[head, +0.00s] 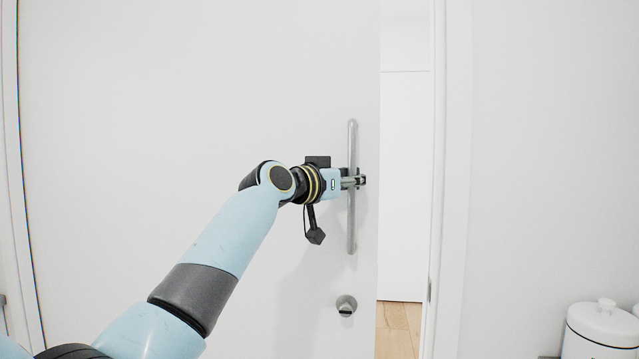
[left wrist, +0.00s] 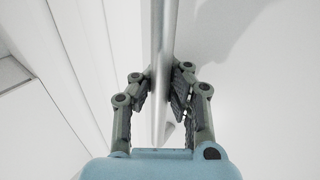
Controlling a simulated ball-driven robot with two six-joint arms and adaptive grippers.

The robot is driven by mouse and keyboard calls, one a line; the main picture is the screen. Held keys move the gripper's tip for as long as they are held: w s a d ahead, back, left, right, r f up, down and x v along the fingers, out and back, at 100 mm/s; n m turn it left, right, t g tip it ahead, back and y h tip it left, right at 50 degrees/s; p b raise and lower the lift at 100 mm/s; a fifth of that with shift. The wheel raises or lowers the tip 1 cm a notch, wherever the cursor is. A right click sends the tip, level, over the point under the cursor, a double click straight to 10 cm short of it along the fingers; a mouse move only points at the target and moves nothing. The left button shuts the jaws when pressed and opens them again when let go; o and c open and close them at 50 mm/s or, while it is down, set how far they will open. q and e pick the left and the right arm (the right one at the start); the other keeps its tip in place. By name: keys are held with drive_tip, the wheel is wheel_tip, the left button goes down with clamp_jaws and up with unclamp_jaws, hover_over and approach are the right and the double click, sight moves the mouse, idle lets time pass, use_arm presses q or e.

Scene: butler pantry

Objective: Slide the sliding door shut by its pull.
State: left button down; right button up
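The white sliding door (head: 150,120) fills the left and middle of the head view. Its right edge stands apart from the right door frame (head: 452,180), leaving an upright gap. The pull (head: 352,225) is a long vertical grey metal bar near that edge. My left gripper (head: 360,181) reaches it from the left at mid-height. In the left wrist view the fingers (left wrist: 162,75) lie on both sides of the pull (left wrist: 161,35), with their tips closed in against it. My right gripper is not in view.
Through the gap (head: 402,200) a white surface and wooden floor (head: 398,330) show. A round lock fitting (head: 346,305) sits on the door below the pull. A white lidded canister (head: 601,330) stands at the lower right, clear of the door.

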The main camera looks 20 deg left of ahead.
use_arm(q)
drive_tip(key=w+d, duration=0.2)
drive_tip(key=d, duration=0.9)
drive_tip(key=shift+w+d+f, duration=0.3)
drive_tip(key=shift+d+f, duration=0.05)
drive_tip(key=shift+d, duration=0.05)
drive_tip(key=c, duration=1.2)
unclamp_jaws()
drive_tip(key=shift+s+d+r, duration=0.1)
drive_tip(key=shift+s+r, duration=0.15)
drive_tip(key=shift+r, duration=0.05)
drive_tip(key=shift+c, duration=0.2)
drive_tip(key=v, duration=1.2)
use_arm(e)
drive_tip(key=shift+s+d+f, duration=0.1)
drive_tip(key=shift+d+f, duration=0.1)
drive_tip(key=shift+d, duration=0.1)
use_arm(q)
drive_tip(key=shift+w, duration=0.1)
